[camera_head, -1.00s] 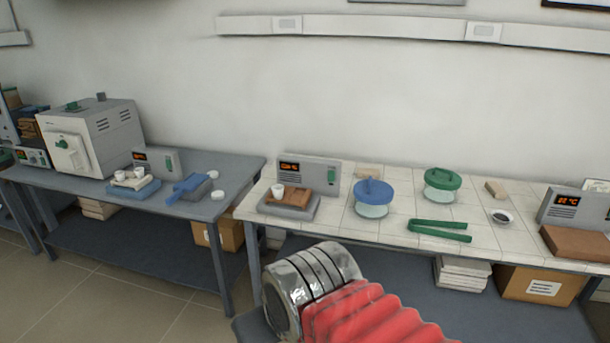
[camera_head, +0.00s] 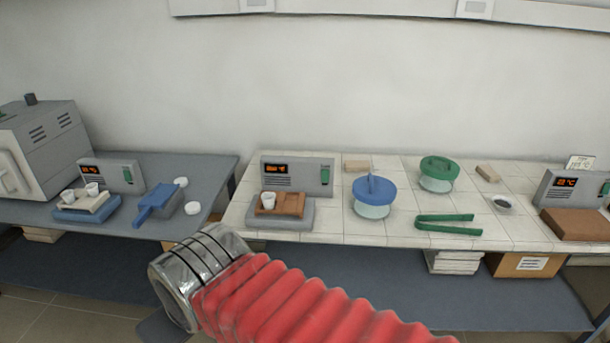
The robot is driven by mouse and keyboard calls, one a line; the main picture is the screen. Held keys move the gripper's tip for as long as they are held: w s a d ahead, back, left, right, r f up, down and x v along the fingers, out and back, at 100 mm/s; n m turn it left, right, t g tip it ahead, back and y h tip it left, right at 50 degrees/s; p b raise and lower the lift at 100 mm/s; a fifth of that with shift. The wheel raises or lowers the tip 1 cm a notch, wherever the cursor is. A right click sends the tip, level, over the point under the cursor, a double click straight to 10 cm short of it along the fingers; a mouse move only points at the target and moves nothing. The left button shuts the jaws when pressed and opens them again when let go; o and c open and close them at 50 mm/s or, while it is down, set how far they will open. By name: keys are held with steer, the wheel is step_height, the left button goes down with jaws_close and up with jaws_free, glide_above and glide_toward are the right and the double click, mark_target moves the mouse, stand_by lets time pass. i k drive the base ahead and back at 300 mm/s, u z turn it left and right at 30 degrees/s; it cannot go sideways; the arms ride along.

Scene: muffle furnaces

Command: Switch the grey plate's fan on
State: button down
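The grey plate (camera_head: 257,219) stands on the white tiled table at its left part. A brown slab (camera_head: 290,207) and a small white crucible (camera_head: 268,201) are on it. Behind it stands a grey control panel (camera_head: 300,182) with a lit orange display (camera_head: 276,169) and a green switch (camera_head: 325,177) at its right. The switch's position is too small to tell. My arm, red bellows and a silver collar, crosses the lower middle, in front of the table and apart from the plate. My gripper is not in view.
A blue-lidded jar (camera_head: 374,195), a green-lidded jar (camera_head: 438,173) and green tongs (camera_head: 448,224) stand or lie right of the plate. A similar brown plate (camera_head: 578,225) with its panel is far right. A blue plate (camera_head: 75,215) and a furnace (camera_head: 45,140) are on the left table.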

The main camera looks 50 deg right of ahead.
mark_target(325, 177)
steer(key=z, duration=0.25)
steer(key=i, duration=0.85)
steer(key=z, duration=0.8)
steer(key=i, duration=0.55)
steer(key=z, duration=0.3)
